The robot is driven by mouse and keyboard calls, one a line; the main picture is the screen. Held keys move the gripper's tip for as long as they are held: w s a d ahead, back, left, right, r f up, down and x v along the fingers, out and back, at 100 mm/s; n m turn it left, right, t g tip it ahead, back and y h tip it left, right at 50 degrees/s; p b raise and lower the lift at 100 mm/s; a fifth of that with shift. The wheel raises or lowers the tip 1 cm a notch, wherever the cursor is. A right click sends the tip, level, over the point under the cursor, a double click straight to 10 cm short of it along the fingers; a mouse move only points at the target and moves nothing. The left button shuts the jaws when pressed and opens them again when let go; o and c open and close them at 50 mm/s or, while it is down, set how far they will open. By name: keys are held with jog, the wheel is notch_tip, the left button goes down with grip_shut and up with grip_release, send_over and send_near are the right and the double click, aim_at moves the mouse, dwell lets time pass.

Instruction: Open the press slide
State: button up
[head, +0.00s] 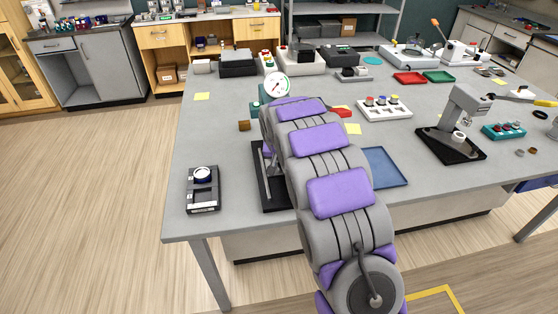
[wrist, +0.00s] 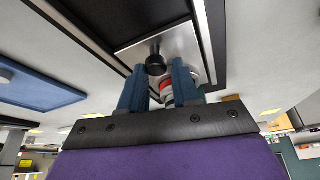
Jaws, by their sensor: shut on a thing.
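The press slide is a bare metal plate (wrist: 180,42) between dark rails in the wrist view. A black round knob (wrist: 155,64) stands out from it. My gripper (wrist: 158,72) has two blue fingers, one on each side of the knob, shut on it at the fingertips. In the head view the press has a black base (head: 272,200), a teal upper part and a white dial gauge (head: 277,85). My arm covers most of the press, the slide and my gripper there.
A black device with a round top (head: 203,188) stands at the left front of the grey table (head: 215,125). A grey stand press (head: 460,125) and a white block with coloured knobs (head: 384,108) are to the right.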

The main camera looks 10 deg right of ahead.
jog(key=shift+a, duration=0.1)
jog(key=shift+c, duration=0.7)
jog(key=shift+d, duration=0.35)
grip_shut()
jog(key=shift+a, duration=0.2)
jog(key=s+p, duration=0.2)
jog(key=s, duration=1)
jog(key=shift+s+d, duration=0.1)
jog(key=shift+s, duration=0.3)
jog(key=o, duration=0.9)
grip_release()
